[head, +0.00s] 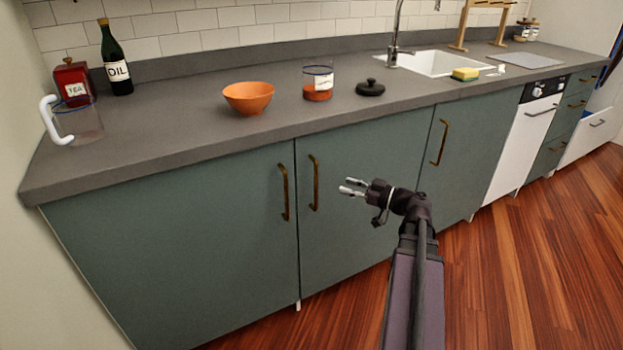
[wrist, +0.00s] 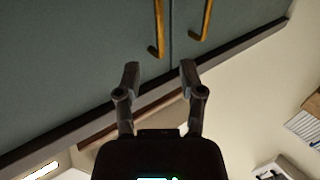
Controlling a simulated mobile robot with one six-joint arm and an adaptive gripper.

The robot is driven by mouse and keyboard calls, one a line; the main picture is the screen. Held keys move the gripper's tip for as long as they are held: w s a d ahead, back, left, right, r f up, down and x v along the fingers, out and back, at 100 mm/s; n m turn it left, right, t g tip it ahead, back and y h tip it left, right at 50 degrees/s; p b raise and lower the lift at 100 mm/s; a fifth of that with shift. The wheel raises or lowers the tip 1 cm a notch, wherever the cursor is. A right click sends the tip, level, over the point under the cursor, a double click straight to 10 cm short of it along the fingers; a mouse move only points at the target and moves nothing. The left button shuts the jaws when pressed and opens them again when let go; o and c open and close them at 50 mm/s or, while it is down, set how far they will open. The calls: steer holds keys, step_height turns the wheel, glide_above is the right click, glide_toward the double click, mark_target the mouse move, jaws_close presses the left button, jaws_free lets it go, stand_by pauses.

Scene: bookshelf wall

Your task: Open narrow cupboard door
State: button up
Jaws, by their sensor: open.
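Three green cupboard doors with upright brass handles are in the head view: a wide left door (head: 170,240), a narrower middle door (head: 345,235) and a right door (head: 465,150). All look shut. The left door's handle (head: 284,192) and the middle door's handle (head: 314,183) flank one seam; the right door's handle (head: 439,142) is apart. My gripper (head: 350,186) is open and empty, in front of the middle door, right of its handle and not touching it. In the wrist view, two handles (wrist: 158,32) (wrist: 203,20) show beyond the open fingers (wrist: 160,75).
The grey countertop (head: 200,115) overhangs the doors. It holds an oil bottle (head: 116,62), a glass jug (head: 80,120), an orange bowl (head: 248,97) and a black lid (head: 370,88). A white dishwasher (head: 520,140) stands right. The wooden floor (head: 500,270) is clear.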

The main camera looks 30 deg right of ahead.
mark_target(316, 177)
steer(key=shift+x, duration=5.1)
